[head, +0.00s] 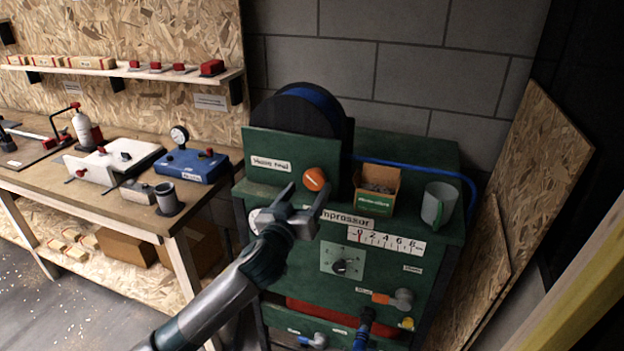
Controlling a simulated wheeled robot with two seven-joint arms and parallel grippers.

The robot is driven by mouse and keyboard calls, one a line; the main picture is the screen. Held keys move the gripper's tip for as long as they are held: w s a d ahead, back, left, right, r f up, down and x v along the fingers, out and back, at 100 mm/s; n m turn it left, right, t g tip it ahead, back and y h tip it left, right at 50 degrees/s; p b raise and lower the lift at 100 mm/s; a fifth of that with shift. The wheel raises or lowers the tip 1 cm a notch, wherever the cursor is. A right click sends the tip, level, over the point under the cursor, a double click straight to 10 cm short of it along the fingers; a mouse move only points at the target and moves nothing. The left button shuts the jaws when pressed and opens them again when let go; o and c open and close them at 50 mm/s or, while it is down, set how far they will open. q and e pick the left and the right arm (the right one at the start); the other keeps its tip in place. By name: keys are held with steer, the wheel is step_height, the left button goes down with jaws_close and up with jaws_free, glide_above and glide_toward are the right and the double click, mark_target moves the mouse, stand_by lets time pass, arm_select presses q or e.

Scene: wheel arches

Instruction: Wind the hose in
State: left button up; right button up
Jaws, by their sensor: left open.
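The hose reel (290,116), a black disc with a blue rim, stands on the green compressor cabinet behind a panel labelled "Hose reel". An orange knob (315,179) is on that panel. The blue hose (420,166) runs from the reel along the cabinet's back to the right and bends down at the right edge. A blue fitting (363,326) shows low at the cabinet's front; whether it joins the hose cannot be told. My left gripper (305,194) is open and empty, its fingertips close below the orange knob; contact cannot be told. My right gripper is out of view.
On the cabinet top are an open cardboard box (377,189) and a grey mug (438,205). A dial (341,266) and an orange-handled valve (393,299) are on the front. A workbench (120,205) with tools stands left. Boards (530,180) lean at the right.

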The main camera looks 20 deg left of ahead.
mark_target(313, 181)
arm_select(q)
steer(key=shift+w+p, duration=0.4)
steer(key=shift+w, duration=1.65)
steer(key=c, duration=1.1)
